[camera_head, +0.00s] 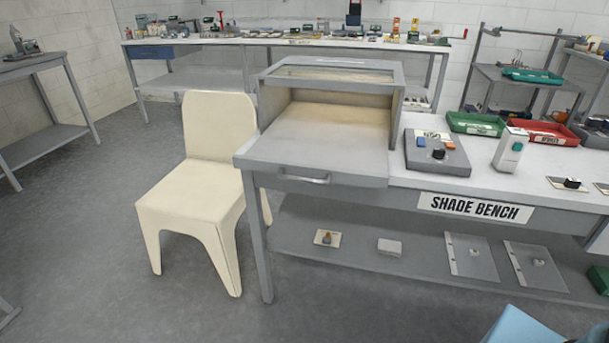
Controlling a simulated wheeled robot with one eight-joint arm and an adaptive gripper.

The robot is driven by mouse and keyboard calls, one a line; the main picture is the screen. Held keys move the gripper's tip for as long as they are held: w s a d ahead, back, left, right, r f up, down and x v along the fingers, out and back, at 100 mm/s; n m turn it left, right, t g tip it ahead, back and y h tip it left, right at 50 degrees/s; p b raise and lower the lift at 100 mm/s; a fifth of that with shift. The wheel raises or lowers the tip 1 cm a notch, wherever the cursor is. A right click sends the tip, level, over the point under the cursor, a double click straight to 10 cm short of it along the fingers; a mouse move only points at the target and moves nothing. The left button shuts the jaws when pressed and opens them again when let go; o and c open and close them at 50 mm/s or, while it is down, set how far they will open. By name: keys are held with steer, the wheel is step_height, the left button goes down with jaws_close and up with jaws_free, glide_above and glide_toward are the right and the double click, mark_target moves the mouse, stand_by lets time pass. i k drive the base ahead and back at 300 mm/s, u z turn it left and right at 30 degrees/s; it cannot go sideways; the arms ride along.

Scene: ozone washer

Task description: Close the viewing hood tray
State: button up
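The viewing hood (342,67) is a grey box with a glazed top and an open front, standing at the left end of the bench. Its flat grey tray (318,142) is slid out toward me and juts past the bench's front edge. A metal bar handle (305,178) sits on the tray's front face. The tray surface looks empty. My gripper is not in view, so its place relative to the tray cannot be seen.
A cream chair (195,180) stands just left of the tray. The bench (460,183), labelled SHADE BENCH, carries a grey button box (436,151), a white handheld device (510,149), and green and red trays at right.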

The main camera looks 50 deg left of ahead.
mark_target(310, 152)
steer(key=u, duration=2.65)
